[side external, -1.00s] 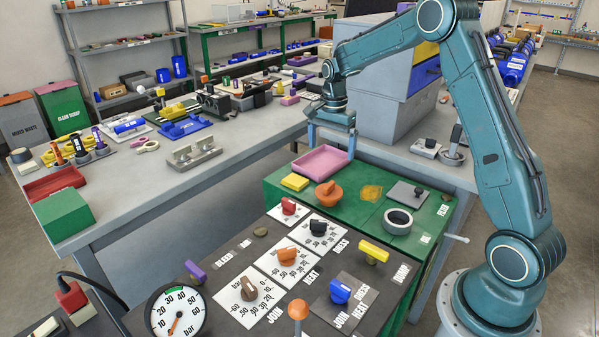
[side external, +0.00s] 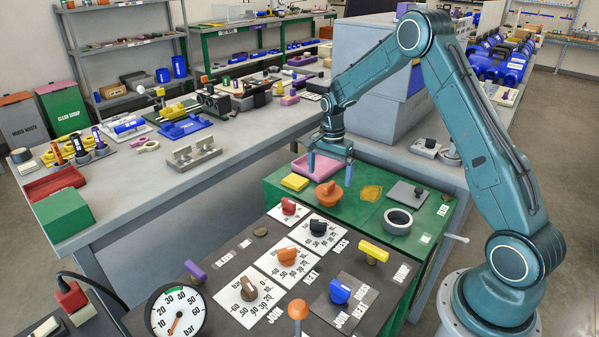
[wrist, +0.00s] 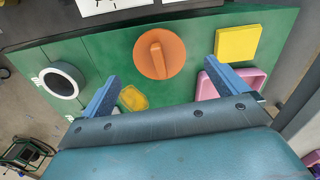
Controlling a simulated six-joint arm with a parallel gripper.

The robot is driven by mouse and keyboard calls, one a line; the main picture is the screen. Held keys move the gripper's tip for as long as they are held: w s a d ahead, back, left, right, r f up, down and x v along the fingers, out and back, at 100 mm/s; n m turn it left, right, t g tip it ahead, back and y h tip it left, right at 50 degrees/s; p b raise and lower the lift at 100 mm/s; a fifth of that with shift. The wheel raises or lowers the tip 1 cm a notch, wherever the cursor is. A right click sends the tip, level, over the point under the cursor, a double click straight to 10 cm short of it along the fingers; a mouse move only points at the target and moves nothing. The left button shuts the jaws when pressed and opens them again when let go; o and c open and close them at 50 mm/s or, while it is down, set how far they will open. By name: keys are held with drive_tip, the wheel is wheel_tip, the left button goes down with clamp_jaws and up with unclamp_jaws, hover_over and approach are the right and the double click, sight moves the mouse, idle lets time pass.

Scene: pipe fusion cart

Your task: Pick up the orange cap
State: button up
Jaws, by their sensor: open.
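The orange cap (side external: 329,195) sits on the green board (side external: 290,209), round with a raised bar across its top. In the wrist view the orange cap (wrist: 159,54) lies ahead of and between the two blue fingers, nearer the top of the picture. My gripper (side external: 330,172) is open and empty above the board, just behind the cap in the side view. Its two fingers also show wide apart in the wrist view (wrist: 166,80). The gap between the fingertips and the cap's height is hard to judge.
A yellow block (side external: 295,182) and a pink tray (side external: 301,164) lie near the cap. A dial panel (side external: 270,262) stands in front.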

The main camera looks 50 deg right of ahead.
sight(329, 184)
drive_tip(key=shift+s+d+f, duration=0.1)
drive_tip(key=shift+f, duration=2.5)
drive_tip(key=c, duration=1.1)
drive_tip(key=shift+r, duration=0.15)
wheel_tip(329, 184, up, 20)
drive_tip(key=shift+f, duration=0.1)
